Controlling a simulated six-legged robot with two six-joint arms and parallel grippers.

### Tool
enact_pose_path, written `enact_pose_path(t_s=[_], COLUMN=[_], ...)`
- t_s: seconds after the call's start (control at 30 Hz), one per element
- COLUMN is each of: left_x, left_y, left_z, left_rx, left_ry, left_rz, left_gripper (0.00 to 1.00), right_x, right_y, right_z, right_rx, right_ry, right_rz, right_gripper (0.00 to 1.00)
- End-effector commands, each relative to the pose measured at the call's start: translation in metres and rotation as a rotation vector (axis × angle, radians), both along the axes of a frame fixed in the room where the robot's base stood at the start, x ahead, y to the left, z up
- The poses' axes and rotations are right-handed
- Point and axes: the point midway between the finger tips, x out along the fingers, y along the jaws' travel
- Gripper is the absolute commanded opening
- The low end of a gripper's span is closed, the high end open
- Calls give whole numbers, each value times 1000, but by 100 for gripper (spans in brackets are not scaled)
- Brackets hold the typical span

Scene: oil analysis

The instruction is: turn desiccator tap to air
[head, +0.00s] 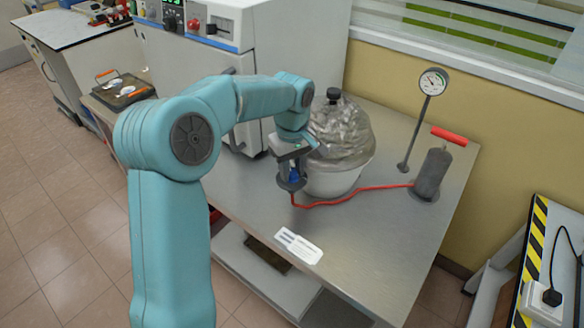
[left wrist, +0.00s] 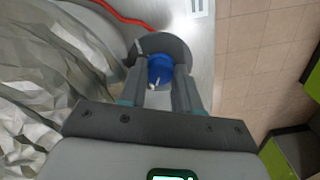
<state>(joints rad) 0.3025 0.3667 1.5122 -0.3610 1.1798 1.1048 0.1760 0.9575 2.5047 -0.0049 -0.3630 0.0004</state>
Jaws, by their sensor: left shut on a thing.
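The desiccator (head: 340,130) stands on the steel bench, with a crumpled clear cover over its dome, a black knob on top and a white lower bowl. A blue tap (head: 294,174) on a round grey mount is at its near left side. My left gripper (head: 292,178) points down over the tap. In the left wrist view, my left gripper (left wrist: 162,78) is shut on the blue tap (left wrist: 160,68), one finger on each side. A small pale lever shows by the tap; its exact setting is hard to tell. My right gripper is out of view.
A red hose (head: 350,196) runs along the bench to a grey hand pump (head: 432,174) with a red handle (head: 449,136). A dial gauge (head: 433,82) stands behind. A white label card (head: 298,245) lies near the front edge. An oven (head: 200,70) is behind left.

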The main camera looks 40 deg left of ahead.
Motion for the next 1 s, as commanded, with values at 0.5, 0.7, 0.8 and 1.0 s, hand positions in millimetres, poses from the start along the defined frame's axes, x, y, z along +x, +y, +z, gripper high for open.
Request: enact_pose_path(t_s=[0.5,0.7,0.8,1.0], left_x=[1,1,1,0], left_y=[2,1,1,0], left_z=[2,1,1,0], left_rx=[5,4,2,1], left_ry=[-8,-5,-4,-2], left_rz=[24,23,23,22], left_gripper=[2,58,58,58], right_x=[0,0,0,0], right_y=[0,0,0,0], right_z=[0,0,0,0], right_rx=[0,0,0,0], right_ry=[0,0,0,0], right_rz=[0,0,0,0], right_gripper=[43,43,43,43])
